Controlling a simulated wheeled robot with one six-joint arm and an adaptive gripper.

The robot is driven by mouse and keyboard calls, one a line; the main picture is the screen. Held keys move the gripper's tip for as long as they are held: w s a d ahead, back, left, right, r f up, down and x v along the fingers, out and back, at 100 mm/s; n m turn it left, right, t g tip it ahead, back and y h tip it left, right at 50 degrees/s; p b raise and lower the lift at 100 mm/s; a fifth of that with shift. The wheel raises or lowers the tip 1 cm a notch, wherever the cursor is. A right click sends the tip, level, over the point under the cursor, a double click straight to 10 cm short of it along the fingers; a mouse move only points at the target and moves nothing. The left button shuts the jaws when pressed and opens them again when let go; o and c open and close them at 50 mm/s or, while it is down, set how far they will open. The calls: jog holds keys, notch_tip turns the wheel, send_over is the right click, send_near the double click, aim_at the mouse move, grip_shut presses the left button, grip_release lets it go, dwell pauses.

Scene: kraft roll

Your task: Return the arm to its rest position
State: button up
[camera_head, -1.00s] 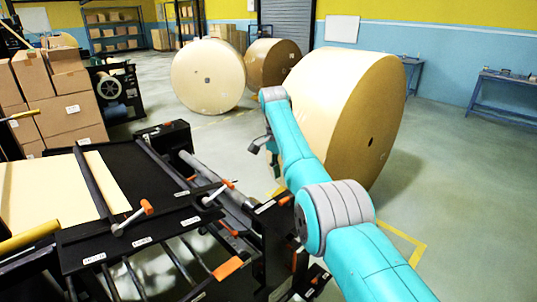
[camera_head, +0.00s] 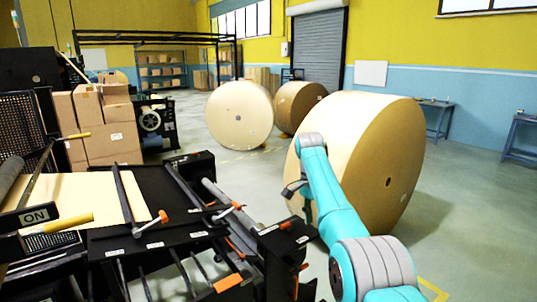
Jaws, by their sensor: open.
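My teal arm (camera_head: 340,205) reaches up from the bottom right of the head view, with grey joint covers. My gripper (camera_head: 291,189) is a small dark shape at the far end of the arm, left of the last joint. It hangs in front of the large kraft roll (camera_head: 375,140), and I cannot tell its distance from the roll. I see nothing held in it. The fingers are too small to make out clearly.
A black machine (camera_head: 160,220) with orange-tipped levers and a paper sheet (camera_head: 75,200) fills the lower left. Two more rolls, one pale (camera_head: 238,115) and one brown (camera_head: 298,105), stand behind. Stacked cartons (camera_head: 98,125) are at left. Floor at right (camera_head: 470,200) is clear.

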jog(key=s+d+f+n+t, duration=0.1)
jog(key=s+f+n+t, duration=0.1)
jog(key=f, duration=1.5)
jog(key=s+f+n+t, duration=0.1)
jog(key=s+f+t, duration=0.1)
jog(key=f, duration=1.5)
jog(key=s+d+f+n+t, duration=0.2)
jog(key=s+f+n+t, duration=0.15)
jog(key=s+f, duration=1.5)
jog(key=s+d+r+n+t+y, duration=0.1)
jog(key=s+r+t, duration=0.3)
jog(key=s, duration=1)
jog(key=s+r+n+t, duration=0.1)
jog(key=s+r, duration=0.4)
jog(key=s, duration=1)
jog(key=s+r+n+t, duration=0.1)
jog(key=s+r+t, duration=0.1)
jog(key=s+r, duration=0.6)
jog(key=s+r+n+t, duration=0.1)
jog(key=s+r, duration=0.6)
jog(key=r, duration=1)
jog(key=shift+s+d+r+t, duration=0.25)
jog(key=shift+s+r+t, duration=0.15)
jog(key=shift+t, duration=0.15)
jog(key=shift+n, duration=0.25)
